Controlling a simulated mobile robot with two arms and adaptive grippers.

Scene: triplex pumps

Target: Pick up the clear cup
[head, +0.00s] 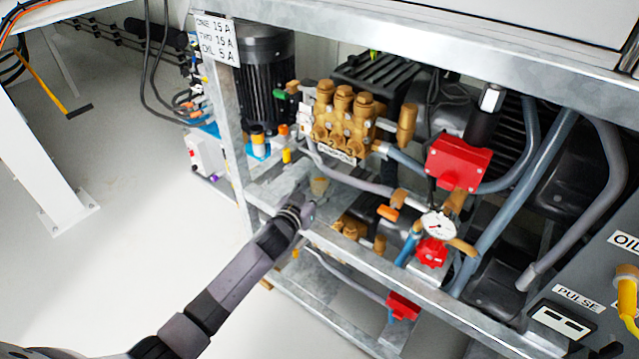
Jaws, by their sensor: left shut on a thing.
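A small clear cup (319,187), faintly yellowish, shows at the tip of my left gripper (309,201). My left arm reaches up from the bottom left to the metal shelf of the pump frame. The gripper is shut on the cup, but its fingers are small here and partly blend into the grey shelf. I cannot tell whether the cup still touches the shelf. My right gripper is not in view.
A brass triplex pump (342,118) stands behind the cup, with a hose (355,184) running close by. A pressure gauge (438,225) and a red valve knob (431,253) are to the right. The frame's front rail (350,256) runs below.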

